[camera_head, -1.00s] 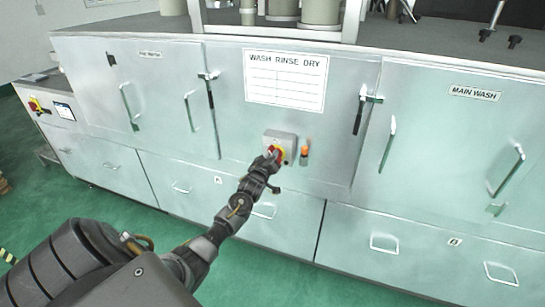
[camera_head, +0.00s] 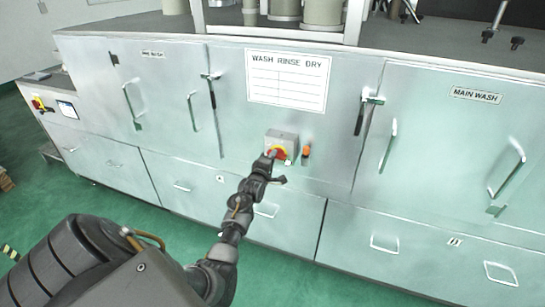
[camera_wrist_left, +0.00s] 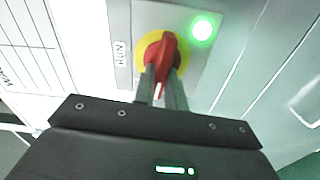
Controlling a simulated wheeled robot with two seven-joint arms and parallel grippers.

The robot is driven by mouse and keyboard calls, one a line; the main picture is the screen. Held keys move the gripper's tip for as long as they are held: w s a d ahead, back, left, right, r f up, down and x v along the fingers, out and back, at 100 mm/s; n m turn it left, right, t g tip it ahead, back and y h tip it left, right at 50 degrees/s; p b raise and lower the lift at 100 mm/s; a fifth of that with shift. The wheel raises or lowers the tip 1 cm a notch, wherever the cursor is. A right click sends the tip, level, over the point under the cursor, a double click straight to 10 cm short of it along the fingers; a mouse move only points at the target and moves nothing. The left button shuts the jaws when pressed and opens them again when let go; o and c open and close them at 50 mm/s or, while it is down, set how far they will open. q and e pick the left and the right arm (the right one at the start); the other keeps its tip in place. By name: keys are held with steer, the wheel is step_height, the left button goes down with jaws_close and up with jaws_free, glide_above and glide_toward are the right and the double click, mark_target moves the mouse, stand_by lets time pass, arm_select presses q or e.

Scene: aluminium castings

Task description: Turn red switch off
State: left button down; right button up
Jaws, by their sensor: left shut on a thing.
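The red switch (camera_wrist_left: 162,52) is a red rotary knob on a yellow disc, mounted on a grey box (camera_head: 284,139) on the front of the washing machine. In the left wrist view a lit green lamp (camera_wrist_left: 202,30) is beside it, and a RUN label is to its left. My left gripper (camera_head: 271,156) reaches the box. In the wrist view its two fingers (camera_wrist_left: 164,84) are closed on the red knob's lower end, one on each side. In the head view the gripper partly hides the knob. My right gripper is not in view.
An orange-topped part (camera_head: 306,153) sits right of the switch box. A WASH RINSE DRY sheet (camera_head: 288,80) is above it. Door handles (camera_head: 388,146) stick out from the panels. Another red and yellow switch (camera_head: 37,103) is at the far left. Green floor lies in front.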

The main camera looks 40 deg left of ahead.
arm_select(q)
steer(key=shift+n, duration=0.6)
steer(key=c, duration=1.4)
jaws_free()
steer(key=shift+f, duration=0.1)
steer(key=shift+c, duration=0.2)
steer(key=shift+s, duration=0.1)
steer(key=b+v, duration=0.2)
steer(key=v, duration=0.8)
steer(key=shift+s, duration=0.25)
steer(key=shift+d, duration=0.1)
